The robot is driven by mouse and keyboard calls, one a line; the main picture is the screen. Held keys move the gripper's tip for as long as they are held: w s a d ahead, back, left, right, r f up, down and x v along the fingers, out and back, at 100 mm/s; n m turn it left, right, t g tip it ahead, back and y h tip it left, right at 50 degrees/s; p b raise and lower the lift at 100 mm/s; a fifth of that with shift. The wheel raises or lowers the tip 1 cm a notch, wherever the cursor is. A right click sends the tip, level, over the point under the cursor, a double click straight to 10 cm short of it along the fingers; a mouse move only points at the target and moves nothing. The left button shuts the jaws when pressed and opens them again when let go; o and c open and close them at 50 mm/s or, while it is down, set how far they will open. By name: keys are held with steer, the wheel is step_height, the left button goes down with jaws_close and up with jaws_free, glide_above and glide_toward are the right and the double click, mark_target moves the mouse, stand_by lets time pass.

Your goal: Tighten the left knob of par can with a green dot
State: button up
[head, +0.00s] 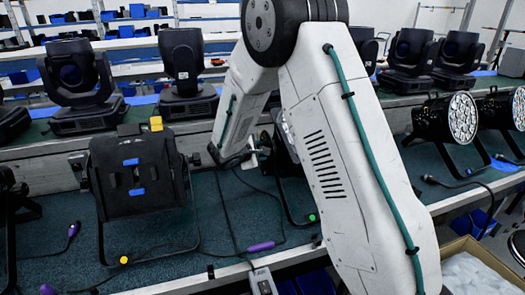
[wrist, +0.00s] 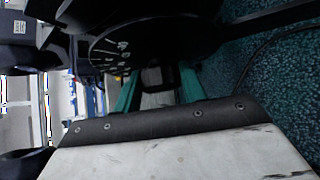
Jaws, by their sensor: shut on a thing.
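The par can with a green dot (head: 313,217) stands on the teal bench top, mostly hidden behind my arm; its dot shows low on its black bracket. My gripper (head: 252,155) is at the left side of this par can. In the wrist view, the teal-edged fingers of my gripper (wrist: 160,88) are on either side of a small dark part, which appears to be the left knob (wrist: 160,75), and are shut on it. A curved black disc-like bracket with white marks (wrist: 118,50) is just beyond. The knob's exact turn cannot be told.
A black par can with a yellow dot (head: 138,180) stands to the left. Purple-ended cables (head: 260,247) lie on the bench. Moving-head lights (head: 188,75) line the bench behind. A box (head: 475,270) is at the lower right.

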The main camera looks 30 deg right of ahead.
steer(key=shift+s+d+f+m+t+h, duration=0.1)
steer(key=shift+f+m+t+h, duration=0.05)
steer(key=shift+m+t+h, duration=0.85)
steer(key=shift+t, duration=0.3)
steer(key=o, duration=1)
steer(key=shift+s, duration=0.1)
steer(key=v, duration=0.7)
steer(key=shift+s+a, duration=0.2)
steer(key=shift+a, duration=0.1)
